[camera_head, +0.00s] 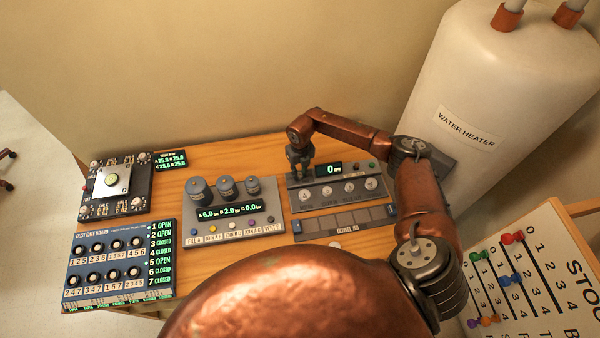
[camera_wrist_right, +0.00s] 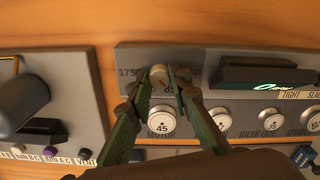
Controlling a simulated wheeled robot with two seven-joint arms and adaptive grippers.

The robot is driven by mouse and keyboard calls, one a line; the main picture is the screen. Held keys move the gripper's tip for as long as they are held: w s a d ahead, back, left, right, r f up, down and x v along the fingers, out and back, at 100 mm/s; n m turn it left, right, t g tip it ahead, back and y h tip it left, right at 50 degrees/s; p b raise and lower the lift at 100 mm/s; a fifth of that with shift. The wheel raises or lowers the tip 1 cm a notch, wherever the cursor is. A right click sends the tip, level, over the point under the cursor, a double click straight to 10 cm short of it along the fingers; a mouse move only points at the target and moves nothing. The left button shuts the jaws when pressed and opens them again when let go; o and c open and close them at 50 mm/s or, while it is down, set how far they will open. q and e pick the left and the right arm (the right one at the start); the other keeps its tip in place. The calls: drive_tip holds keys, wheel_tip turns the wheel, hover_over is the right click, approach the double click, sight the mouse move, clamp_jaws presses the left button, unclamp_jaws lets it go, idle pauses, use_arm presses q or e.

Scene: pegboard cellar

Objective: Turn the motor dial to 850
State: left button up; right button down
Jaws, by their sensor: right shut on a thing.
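The dial panel (camera_head: 335,188) is a grey box at the back right of the wooden bench, with a small display (camera_head: 328,169) reading 0. In the right wrist view, the motor dial (camera_wrist_right: 159,74) is a small round knob at the panel's upper left, with a partly covered "1790"-like mark beside it. My right gripper (camera_wrist_right: 165,78) is shut on this dial, with one finger on each side. In the head view, my right gripper (camera_head: 299,168) reaches down onto the panel's left end and hides the dial. My left gripper is out of view.
Below the dial is a white disc (camera_wrist_right: 161,121) labelled MOTOR, with more discs to its right. A grey panel with cylinders (camera_head: 233,222) stands left of the dial panel. A dowel tray (camera_head: 345,224) lies in front. The water heater (camera_head: 470,100) stands right.

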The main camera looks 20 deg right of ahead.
sight(300, 174)
drive_tip(key=shift+m, duration=1.1)
drive_tip(key=c, duration=1.8)
unclamp_jaws()
drive_tip(key=shift+o, duration=0.2)
wheel_tip(300, 174, up, 12)
